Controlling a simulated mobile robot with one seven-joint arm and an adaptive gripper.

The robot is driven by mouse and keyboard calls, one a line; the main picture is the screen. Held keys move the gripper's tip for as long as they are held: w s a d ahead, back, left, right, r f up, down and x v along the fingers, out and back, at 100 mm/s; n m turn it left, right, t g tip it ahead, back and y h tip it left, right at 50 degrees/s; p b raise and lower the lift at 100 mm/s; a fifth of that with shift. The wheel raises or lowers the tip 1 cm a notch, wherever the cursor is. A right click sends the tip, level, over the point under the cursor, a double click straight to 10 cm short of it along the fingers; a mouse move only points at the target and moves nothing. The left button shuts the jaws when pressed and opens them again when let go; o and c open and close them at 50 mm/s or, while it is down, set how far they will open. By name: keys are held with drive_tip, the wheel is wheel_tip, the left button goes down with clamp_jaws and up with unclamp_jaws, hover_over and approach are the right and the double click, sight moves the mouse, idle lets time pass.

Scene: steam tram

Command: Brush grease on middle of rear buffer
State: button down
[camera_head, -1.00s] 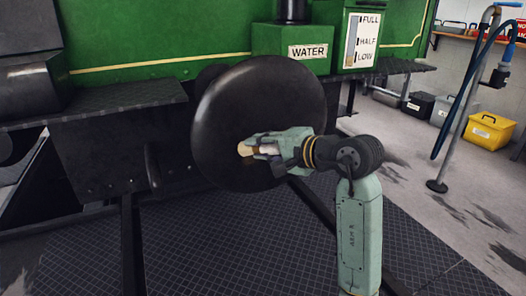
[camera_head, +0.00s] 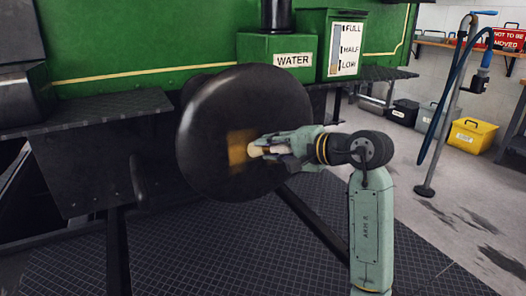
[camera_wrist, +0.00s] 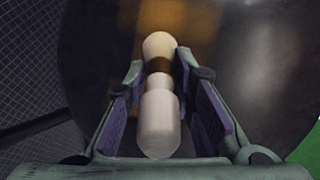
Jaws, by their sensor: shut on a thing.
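The rear buffer (camera_head: 215,120) is a large dark round disc in the middle of the head view. A yellow-brown grease patch (camera_head: 238,147) shows near its middle. My gripper (camera_head: 270,148) is in front of the disc, shut on a pale brush (camera_head: 255,150) whose tip is at the patch's right edge. In the wrist view the brush (camera_wrist: 159,125) lies between the fingers, with a pale rounded end, a brown band and a pale handle. The buffer face (camera_wrist: 255,60) fills the background there, with a brownish smear (camera_wrist: 190,40) behind the tip. I cannot tell whether the tip touches the face.
The green tram body with a WATER box (camera_head: 290,60) and level gauge (camera_head: 346,48) is behind the buffer. A dark ribbed floor (camera_head: 180,255) lies below. A hose stand (camera_head: 440,110) and yellow crate (camera_head: 470,135) are at the right.

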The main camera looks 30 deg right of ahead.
drive_tip(key=shift+d+r, duration=0.9)
drive_tip(key=shift+d, duration=3.8)
drive_tip(key=shift+s+a+f+b, duration=0.1)
drive_tip(key=shift+a+b, duration=3.6)
drive_tip(key=shift+a, duration=3.95)
drive_tip(key=shift+r+p, duration=0.55)
drive_tip(key=shift+r, duration=0.45)
drive_tip(key=shift+d+p, duration=0.9)
drive_tip(key=shift+d, duration=2.95)
drive_tip(key=shift+w+d+p, duration=0.15)
drive_tip(key=shift+d+p, duration=0.7)
drive_tip(key=shift+d, duration=1.05)
drive_tip(key=shift+w+d+p, duration=0.1)
drive_tip(key=shift+d+p, duration=0.7)
drive_tip(key=shift+d, duration=1.1)
